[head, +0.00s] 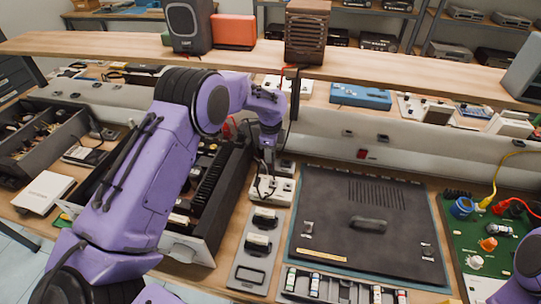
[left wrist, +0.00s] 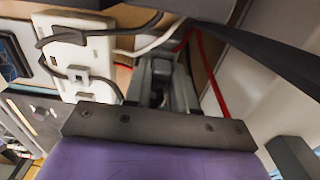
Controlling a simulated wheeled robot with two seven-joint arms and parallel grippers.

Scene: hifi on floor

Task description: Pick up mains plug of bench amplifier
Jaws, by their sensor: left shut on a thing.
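My left gripper (head: 267,152) points down at the back of the bench, just behind a white socket strip (head: 272,190). In the left wrist view its fingers (left wrist: 160,82) are shut on a small dark piece, which looks like the mains plug (left wrist: 157,97); the fingers hide most of it. The socket strip (left wrist: 82,42) lies beside the fingers there, with dark cables running over it. An open dark chassis with black fins (head: 208,178), seemingly the bench amplifier, stands left of the strip, partly behind my left arm. My right gripper is out of view.
A grey tray with small parts (head: 258,245) is in front. A wooden shelf (head: 400,76) spans the back above the bench. A green board (head: 480,240) lies at the right. A red cable (left wrist: 212,75) runs near the fingers.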

